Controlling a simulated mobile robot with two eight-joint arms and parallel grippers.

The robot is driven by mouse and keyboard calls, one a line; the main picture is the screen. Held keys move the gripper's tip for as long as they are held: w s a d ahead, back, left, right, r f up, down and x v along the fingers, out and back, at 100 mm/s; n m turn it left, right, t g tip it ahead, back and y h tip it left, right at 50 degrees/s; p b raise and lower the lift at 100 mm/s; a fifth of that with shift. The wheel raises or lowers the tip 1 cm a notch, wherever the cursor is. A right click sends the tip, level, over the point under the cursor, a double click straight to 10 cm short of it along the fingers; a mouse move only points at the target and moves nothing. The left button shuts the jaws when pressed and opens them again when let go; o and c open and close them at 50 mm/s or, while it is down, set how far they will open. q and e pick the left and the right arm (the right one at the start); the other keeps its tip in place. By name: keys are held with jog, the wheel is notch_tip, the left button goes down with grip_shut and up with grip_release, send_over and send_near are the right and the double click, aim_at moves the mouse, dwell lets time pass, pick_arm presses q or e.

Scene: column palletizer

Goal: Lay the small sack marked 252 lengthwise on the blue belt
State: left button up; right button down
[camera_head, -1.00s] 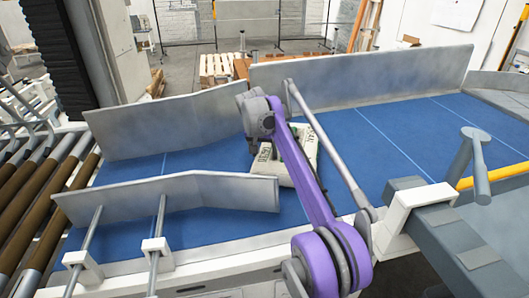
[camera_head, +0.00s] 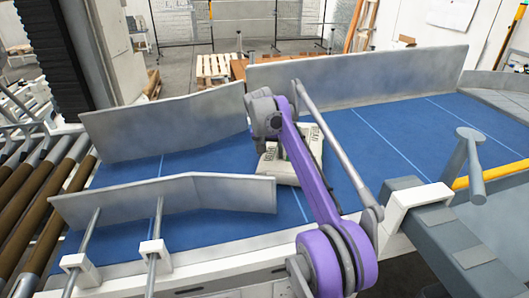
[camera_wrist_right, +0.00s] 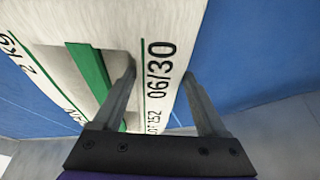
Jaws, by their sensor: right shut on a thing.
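The sack (camera_head: 284,171) is cream with dark print and is at the middle of the blue belt (camera_head: 380,135) in the head view, partly hidden behind my purple right arm. I cannot tell whether it touches the belt or hangs just above it. In the right wrist view, the sack (camera_wrist_right: 70,45) is white with green bars and reads "06/30", "2 KG" and a small lot number ending in 52. My right gripper (camera_wrist_right: 158,68) is shut on the sack, one finger at each side of the printed strip. My left gripper is out of view.
A grey guide wall (camera_head: 360,68) runs along the belt's far side. Angled guide plates (camera_head: 165,120) and (camera_head: 165,200) narrow the left part. Brown rollers (camera_head: 40,205) lie at the far left. A grey post (camera_head: 468,165) stands at the near right. The belt right of the sack is clear.

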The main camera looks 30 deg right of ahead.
jog(key=shift+s+d+r+p, duration=0.15)
jog(key=shift+s+d, duration=0.15)
jog(key=shift+d, duration=0.95)
jog(key=shift+s+d+r+p, duration=0.1)
jog(key=shift+s+d+p, duration=0.15)
jog(key=shift+d, duration=0.95)
jog(key=shift+s+d+r+p, duration=0.1)
jog(key=shift+s+d, duration=0.25)
jog(key=shift+d, duration=0.9)
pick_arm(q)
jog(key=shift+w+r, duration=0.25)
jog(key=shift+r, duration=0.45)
pick_arm(e)
jog(key=shift+f, duration=0.1)
jog(key=shift+m+g+p, duration=0.3)
jog(key=shift+m+p, duration=0.2)
jog(key=shift+m, duration=0.4)
jog(key=shift+w+a+m+g+h+p, duration=0.1)
jog(key=shift+m+g+h+p, duration=0.2)
jog(key=shift+m, duration=0.4)
jog(key=shift+m+g+p, duration=0.3)
jog(key=shift+m+p, duration=0.1)
jog(key=shift+m, duration=0.5)
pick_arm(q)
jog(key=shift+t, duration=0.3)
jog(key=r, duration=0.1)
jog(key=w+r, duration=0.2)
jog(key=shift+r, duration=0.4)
pick_arm(e)
jog(key=shift+m, duration=0.4)
